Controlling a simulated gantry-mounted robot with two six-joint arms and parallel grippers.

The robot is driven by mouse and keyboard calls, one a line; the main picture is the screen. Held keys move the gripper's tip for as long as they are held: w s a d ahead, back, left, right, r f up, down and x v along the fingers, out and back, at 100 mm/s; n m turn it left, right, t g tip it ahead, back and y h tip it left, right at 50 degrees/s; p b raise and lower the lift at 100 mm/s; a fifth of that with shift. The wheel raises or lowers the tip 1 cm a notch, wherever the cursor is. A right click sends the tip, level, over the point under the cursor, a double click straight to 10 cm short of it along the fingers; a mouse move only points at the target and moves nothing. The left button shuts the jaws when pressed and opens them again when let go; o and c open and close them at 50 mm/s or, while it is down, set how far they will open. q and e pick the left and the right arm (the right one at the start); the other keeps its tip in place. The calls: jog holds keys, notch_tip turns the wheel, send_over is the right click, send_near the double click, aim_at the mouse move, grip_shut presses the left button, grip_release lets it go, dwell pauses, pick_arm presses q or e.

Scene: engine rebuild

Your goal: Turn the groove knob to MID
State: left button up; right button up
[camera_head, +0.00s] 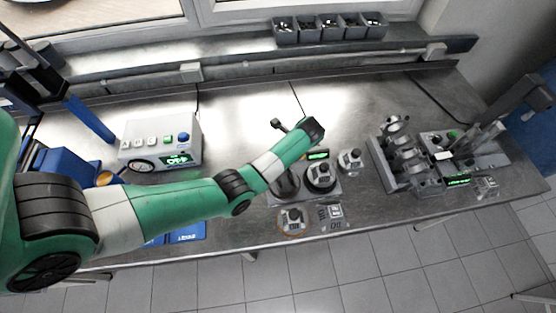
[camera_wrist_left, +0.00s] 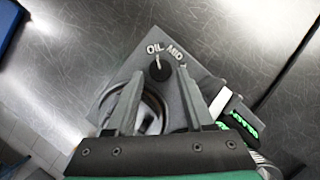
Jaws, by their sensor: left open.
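The groove knob (camera_wrist_left: 160,71) is a small black round knob on a grey panel (camera_wrist_left: 205,62) in the left wrist view. Its white pointer line points up toward the label OIL; the label MID is just to the right. My left gripper (camera_wrist_left: 160,75) is open, and its two grey fingertips appear on either side of the knob. I cannot tell whether they touch it. In the head view my left arm reaches over the station with the green display (camera_head: 317,155); the arm hides the knob and the fingers there. My right gripper is not in view.
Under the fingers is a round ring-like opening (camera_wrist_left: 152,112), with a lit green display (camera_wrist_left: 238,125) to the right. In the head view, a grey control box (camera_head: 160,140) stands left, a crankshaft stand (camera_head: 405,155) right, and parts bins (camera_head: 330,27) at the back.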

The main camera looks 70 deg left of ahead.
pick_arm(q)
jog(key=x, duration=0.2)
jog(key=shift+s+a+f, duration=0.1)
jog(key=shift+f, duration=0.15)
grip_shut()
jog(key=shift+r, duration=0.1)
jog(key=shift+r+m+p, duration=0.15)
jog(key=shift+m+p, duration=0.25)
jog(key=shift+p, duration=0.3)
jog(key=m+t+p, duration=0.1)
jog(key=m+p, duration=0.2)
jog(key=p, duration=0.1)
jog(key=m+t+p, duration=0.2)
jog(key=m+p, duration=0.2)
jog(key=p, duration=0.1)
jog(key=shift+s+r+y, duration=0.1)
jog(key=shift+s+y, duration=0.1)
jog(key=shift+y, duration=0.2)
jog(key=shift+m+t+p, duration=0.5)
jog(key=shift+m+p, duration=0.5)
jog(key=shift+m, duration=0.5)
jog(key=shift+f, duration=0.3)
